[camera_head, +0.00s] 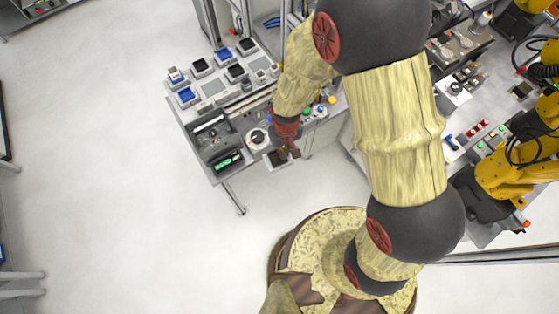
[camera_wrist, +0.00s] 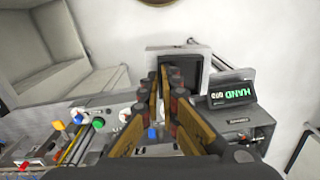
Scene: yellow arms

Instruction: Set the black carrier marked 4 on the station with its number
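My gripper (camera_wrist: 170,82) points down over the front edge of the workbench; in the head view it (camera_head: 287,153) hangs near the bench's front right. Its two brown fingers stand apart with nothing seen between them. Just beyond the fingertips in the wrist view is a dark square piece (camera_wrist: 192,70) on a pale grey plate, partly hidden by the fingers. In the head view this dark piece (camera_head: 275,159) shows beside the gripper. I cannot read a 4 on it. Black carriers (camera_head: 200,66) and blue carriers (camera_head: 187,95) sit on the bench's light stations; their numbers are too small to read.
A dark box with a green lit display (camera_wrist: 232,93) stands right of the fingers in the wrist view. Coloured buttons (camera_head: 320,108) line the bench front. Yellow robot arms (camera_head: 515,180) stand at another bench on the right. The floor (camera_head: 90,180) at left is clear.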

